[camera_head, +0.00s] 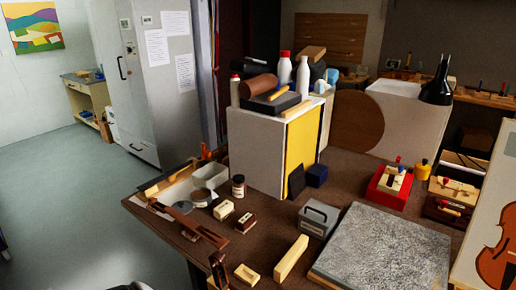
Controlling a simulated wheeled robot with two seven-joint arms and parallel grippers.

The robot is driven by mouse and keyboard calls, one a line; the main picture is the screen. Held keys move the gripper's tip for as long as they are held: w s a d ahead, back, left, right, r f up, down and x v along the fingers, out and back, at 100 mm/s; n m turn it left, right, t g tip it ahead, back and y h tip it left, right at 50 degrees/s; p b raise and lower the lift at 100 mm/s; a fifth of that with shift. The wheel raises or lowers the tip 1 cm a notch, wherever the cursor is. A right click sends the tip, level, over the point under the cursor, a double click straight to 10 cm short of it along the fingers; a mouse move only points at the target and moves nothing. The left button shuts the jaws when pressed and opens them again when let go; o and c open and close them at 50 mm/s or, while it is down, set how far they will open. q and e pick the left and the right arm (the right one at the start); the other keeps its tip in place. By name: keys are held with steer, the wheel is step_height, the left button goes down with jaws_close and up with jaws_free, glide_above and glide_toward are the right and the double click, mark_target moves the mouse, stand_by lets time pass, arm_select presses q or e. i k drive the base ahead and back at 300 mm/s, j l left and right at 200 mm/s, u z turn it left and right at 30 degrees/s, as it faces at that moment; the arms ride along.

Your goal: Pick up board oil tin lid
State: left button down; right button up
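I cannot single out the board oil tin lid for sure. A low round tin (201,197) with a dark rim stands near the left edge of the bench. A yellow container (423,170) with a dark top stands at the right, behind the red box. Labels are too small to read. Neither of my grippers shows clearly in this view.
The brown bench (270,222) holds a large grey speckled slab (385,250), a grey box with a handle (318,219), a pale wood bar (291,257) and small labelled blocks (223,210). A white cabinet (262,150) stands behind. A red box (389,187) is at the right.

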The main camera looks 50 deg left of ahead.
mark_target(185, 207)
steer(key=u, duration=2)
